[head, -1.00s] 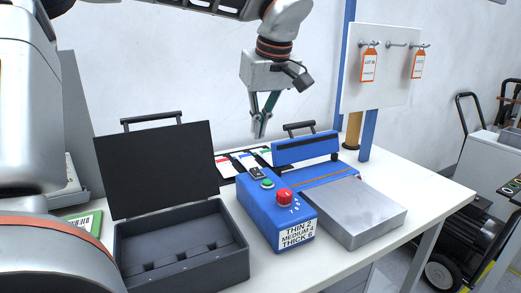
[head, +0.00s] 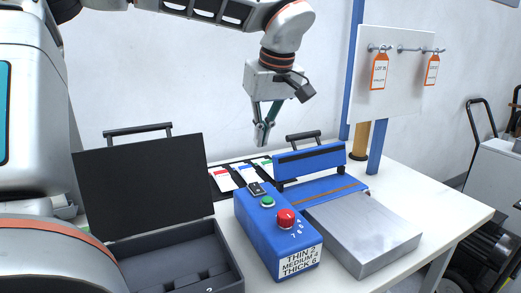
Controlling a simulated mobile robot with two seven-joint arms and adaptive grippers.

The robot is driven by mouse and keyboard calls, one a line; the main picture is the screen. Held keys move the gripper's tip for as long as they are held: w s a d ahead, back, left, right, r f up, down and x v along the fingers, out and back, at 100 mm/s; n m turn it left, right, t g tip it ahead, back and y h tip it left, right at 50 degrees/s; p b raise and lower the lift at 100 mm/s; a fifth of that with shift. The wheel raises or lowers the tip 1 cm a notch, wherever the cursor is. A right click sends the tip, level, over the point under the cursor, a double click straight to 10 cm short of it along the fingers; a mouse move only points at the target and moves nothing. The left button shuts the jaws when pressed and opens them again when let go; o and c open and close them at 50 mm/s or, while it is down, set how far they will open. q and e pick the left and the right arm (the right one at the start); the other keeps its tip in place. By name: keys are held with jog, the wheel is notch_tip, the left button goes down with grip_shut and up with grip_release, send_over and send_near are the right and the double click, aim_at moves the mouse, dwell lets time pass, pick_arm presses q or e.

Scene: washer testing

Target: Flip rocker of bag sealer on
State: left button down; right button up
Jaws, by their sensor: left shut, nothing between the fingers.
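The bag sealer has a blue control box (head: 262,238) with a black rocker (head: 257,188) near its back end, a green button (head: 268,202) and a red knob (head: 286,219). A label on its front reads THIN 2, MEDIUM 4, THICK 6. The sealer's raised blue arm (head: 310,162) and silver plate (head: 365,235) are to its right. My left gripper (head: 262,142) is shut and empty, pointing down, in the air above and behind the rocker and apart from it. Which way the rocker is tipped is too small to tell. My right gripper is not in view.
An open black case (head: 225,262) stands left of the control box, its raised lid (head: 145,185) upright. Cards with coloured bands (head: 223,180) lie behind the box. A pegboard (head: 398,70) with orange tags stands at the back right. The table's right end (head: 450,205) is clear.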

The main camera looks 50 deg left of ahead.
pick_arm(q)
jog(key=b, duration=0.2)
send_near(254, 183)
jog(key=x, duration=0.5)
jog(key=shift+f, duration=0.1)
jog(key=shift+a+f, duration=0.2)
jog(key=shift+f, duration=0.45)
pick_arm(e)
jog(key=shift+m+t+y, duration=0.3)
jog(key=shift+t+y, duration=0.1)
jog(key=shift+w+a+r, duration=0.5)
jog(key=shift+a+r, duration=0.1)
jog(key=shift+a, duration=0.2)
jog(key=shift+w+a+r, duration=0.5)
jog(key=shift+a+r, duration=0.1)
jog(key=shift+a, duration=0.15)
